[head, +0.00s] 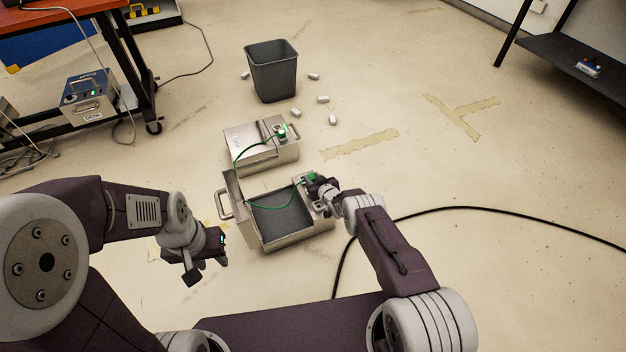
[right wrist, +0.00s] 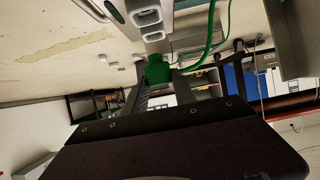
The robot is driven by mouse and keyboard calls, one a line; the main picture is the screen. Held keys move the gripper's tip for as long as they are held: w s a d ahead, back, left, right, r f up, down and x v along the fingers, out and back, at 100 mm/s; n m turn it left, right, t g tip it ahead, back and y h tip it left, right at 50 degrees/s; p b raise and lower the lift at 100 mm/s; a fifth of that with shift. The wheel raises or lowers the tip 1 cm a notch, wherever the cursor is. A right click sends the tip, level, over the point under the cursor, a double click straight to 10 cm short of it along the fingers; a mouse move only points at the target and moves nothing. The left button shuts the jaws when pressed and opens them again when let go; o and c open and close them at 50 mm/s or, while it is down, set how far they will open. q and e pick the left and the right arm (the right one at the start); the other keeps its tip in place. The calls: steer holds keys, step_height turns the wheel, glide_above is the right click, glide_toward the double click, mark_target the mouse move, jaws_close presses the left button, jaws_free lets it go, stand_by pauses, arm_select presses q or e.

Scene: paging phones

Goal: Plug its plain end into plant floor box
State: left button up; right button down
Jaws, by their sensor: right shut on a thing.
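A green cable (head: 236,164) runs from a green plug (head: 282,131) on the closed metal box (head: 262,155) down to a second green plug (head: 313,177) at the open metal box (head: 300,238). My right gripper (head: 316,182) is shut on this second plug, at the open box's right edge. In the right wrist view the green plug (right wrist: 158,70) sits between the fingers, close to a metal face with slots (right wrist: 146,17). I cannot tell whether it is seated. Which box is the plant floor box is not readable. My left gripper (head: 207,270) is empty, fingers apart, left of the open box.
A grey bin (head: 272,70) stands behind the boxes, with several small white pieces (head: 323,99) on the floor around it. A black cable (head: 470,208) crosses the floor at right. A bench (head: 70,15) stands at back left, a dark shelf (head: 575,60) at right.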

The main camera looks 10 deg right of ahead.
steer(key=shift+f+b, duration=3.05)
steer(key=shift+b, duration=0.1)
steer(key=shift+f+b, duration=0.4)
steer(key=c, duration=0.9)
jaws_free()
steer(key=shift+c, duration=0.2)
steer(key=shift+r, duration=0.1)
steer(key=p+v, duration=0.7)
steer(key=p, duration=0.1)
steer(key=shift+s+r, duration=0.2)
steer(key=shift+r, duration=0.25)
steer(key=shift+s+d+r+p, duration=0.1)
steer(key=shift+s+d+p, duration=0.1)
steer(key=shift+s+p, duration=0.4)
steer(key=shift+s, duration=0.15)
